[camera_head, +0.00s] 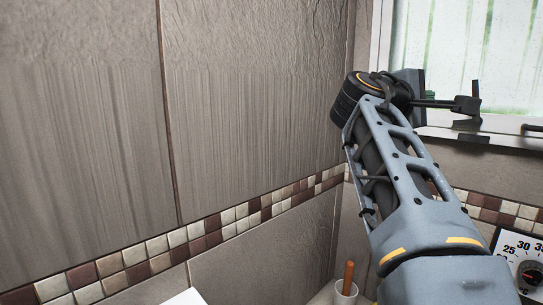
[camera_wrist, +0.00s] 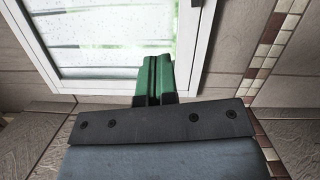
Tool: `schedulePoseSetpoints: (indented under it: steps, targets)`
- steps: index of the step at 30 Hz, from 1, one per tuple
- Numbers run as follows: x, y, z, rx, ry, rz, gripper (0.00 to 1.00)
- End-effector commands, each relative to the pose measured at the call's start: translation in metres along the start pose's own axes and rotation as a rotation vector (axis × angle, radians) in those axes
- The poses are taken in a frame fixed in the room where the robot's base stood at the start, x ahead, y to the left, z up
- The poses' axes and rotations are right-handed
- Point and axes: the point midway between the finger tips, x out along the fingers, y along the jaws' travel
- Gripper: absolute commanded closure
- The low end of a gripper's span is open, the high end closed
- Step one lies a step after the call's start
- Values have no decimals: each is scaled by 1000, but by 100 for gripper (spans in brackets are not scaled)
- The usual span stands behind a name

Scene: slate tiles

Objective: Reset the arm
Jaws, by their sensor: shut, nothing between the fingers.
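My arm reaches up from the lower right in the head view, its grey lattice link slanting up to a dark wrist joint. My gripper (camera_head: 468,105) points right, in front of the window's lower left part. In the wrist view the two green fingers of my gripper (camera_wrist: 153,76) lie side by side, shut with nothing between them. The white window frame (camera_wrist: 192,50) is behind them there.
The window (camera_head: 468,50) is at the upper right, above a sill. Tiled walls (camera_head: 90,120) with a mosaic band fill the left. Low down are a white cup (camera_head: 345,294) holding a brown-handled item, a dial (camera_head: 528,272) at the right edge and a white corner (camera_head: 185,297).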

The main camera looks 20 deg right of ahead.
Motion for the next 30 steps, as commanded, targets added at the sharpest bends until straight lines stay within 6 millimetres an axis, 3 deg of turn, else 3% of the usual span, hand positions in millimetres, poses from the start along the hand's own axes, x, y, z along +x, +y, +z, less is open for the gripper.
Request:
schedulePoseSetpoints:
  steps: [5, 8, 11, 14, 21, 26, 30]
  targets:
    - [0, -2, -3, 81, 15, -10, 100]
    - [4, -32, -27, 176, 78, -103, 100]
    - [3, -78, -56, 269, 144, -243, 100]
    - [-12, -131, -85, 366, 211, -411, 100]
    - [-82, -252, -133, 546, 289, -831, 100]
    - [-145, -326, -145, 620, 279, -1106, 100]
    - [-200, -381, -142, 643, 245, -1312, 100]
